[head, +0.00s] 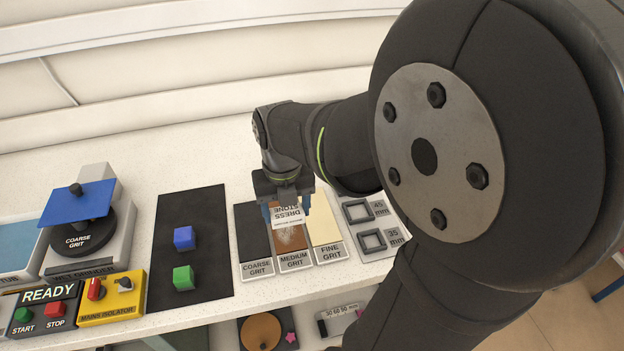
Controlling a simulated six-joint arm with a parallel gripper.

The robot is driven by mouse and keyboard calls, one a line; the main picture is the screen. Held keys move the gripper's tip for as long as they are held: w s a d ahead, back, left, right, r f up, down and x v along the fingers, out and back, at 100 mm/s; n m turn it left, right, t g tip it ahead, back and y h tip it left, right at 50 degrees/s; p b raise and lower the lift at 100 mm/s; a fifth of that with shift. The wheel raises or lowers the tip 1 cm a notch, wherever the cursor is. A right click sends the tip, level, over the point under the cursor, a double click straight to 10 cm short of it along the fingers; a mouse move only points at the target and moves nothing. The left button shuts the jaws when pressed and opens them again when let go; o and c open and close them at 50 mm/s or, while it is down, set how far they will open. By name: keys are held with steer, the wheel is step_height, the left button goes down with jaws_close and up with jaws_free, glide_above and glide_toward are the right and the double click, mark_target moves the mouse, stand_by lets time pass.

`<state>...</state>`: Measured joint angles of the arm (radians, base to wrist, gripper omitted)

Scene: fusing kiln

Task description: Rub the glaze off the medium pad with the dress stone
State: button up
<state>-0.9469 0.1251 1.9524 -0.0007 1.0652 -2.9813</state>
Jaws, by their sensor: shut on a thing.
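My gripper (288,212) points down and is shut on the dress stone (289,216), a pale block with printed lettering. The stone is over the medium grit pad (291,247), which is brown and lies between the other two pads. A whitish, streaky patch of glaze shows on the pad just below the stone. I cannot tell whether the stone touches the pad. The far part of the pad is hidden by my gripper and the stone.
The dark coarse pad (254,243) lies left and the cream fine pad (325,232) right. A black mat (198,209) holds a blue cube (184,238) and a green cube (183,278). A wet grinder (85,238) stands left. Square gauges (372,240) lie right.

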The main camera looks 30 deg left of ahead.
mark_target(289, 237)
stand_by(0.3)
steer(key=shift+f, duration=0.6)
step_height(289, 237, down, 5)
steer(key=shift+r, duration=0.1)
steer(key=w+a, duration=0.5)
steer(key=shift+w+a+r, duration=0.1)
steer(key=shift+w+a, duration=1.1)
steer(key=shift+f, duration=0.6)
